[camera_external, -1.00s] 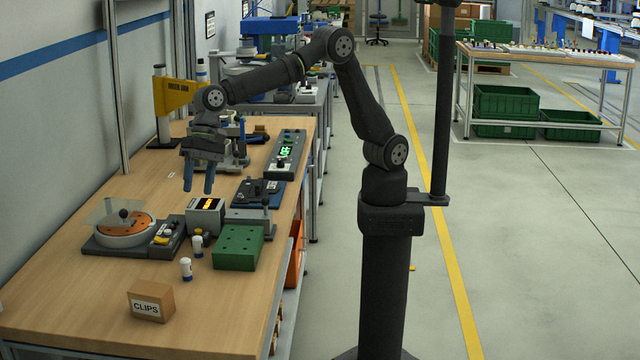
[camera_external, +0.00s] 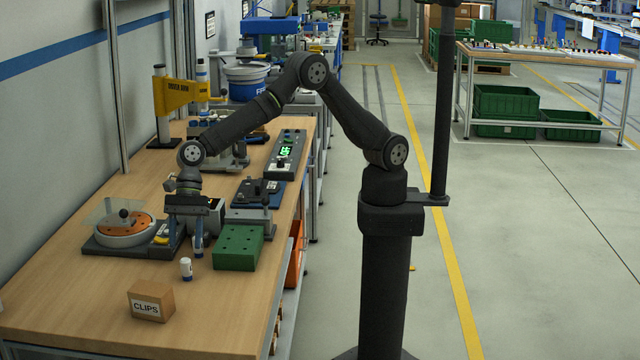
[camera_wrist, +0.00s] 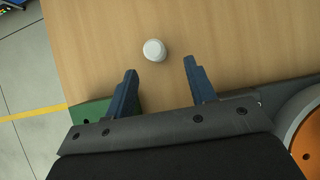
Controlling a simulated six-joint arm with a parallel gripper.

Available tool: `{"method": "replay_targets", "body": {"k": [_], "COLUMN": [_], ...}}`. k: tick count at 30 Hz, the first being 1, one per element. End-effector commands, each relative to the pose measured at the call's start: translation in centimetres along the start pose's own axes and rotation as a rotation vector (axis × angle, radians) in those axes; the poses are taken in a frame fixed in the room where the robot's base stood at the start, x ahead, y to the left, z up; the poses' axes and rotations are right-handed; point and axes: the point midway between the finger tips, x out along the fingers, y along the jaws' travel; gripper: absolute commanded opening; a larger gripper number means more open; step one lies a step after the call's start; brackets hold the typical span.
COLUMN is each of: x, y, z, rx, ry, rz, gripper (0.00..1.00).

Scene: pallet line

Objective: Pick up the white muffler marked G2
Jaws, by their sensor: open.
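A small white muffler (camera_external: 186,268) with a dark base stands upright on the wooden bench, in front of my gripper in the external view. In the wrist view a white round top (camera_wrist: 154,50) lies just beyond the gap between my fingertips, apart from them. No G2 mark is legible. A second white muffler, seen earlier slightly behind the first, is now largely or wholly hidden by my gripper. My gripper (camera_external: 186,244) points down with its blue fingers apart. In the wrist view my gripper (camera_wrist: 160,68) is open, with nothing visible between the fingers.
A green block with holes (camera_external: 238,248) stands close on the right. A round orange-topped fixture (camera_external: 125,227) stands on the left. A box marked CLIPS (camera_external: 151,302) sits nearer the front. The bench (camera_external: 75,290) is bare at the front left.

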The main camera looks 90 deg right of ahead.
Motion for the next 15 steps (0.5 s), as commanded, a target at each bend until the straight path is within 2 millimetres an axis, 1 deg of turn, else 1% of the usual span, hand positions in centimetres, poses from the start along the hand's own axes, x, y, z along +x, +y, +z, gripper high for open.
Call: {"method": "replay_targets", "body": {"k": [1, 3, 6, 11, 15], "x": [1.0, 2.0, 2.8, 3.4, 5.0], "y": [0.0, 0.0, 0.0, 0.1, 0.4], "z": [0.0, 0.0, 0.0, 0.1, 0.6], "rx": [0.0, 0.0, -0.001, -0.001, -0.002], "ry": [0.001, 0.0, 0.0, 0.0, 0.0], "rz": [0.001, 0.0, 0.0, 0.0, 0.0], "gripper": [0.51, 0.51, 0.51, 0.51, 0.51]}}
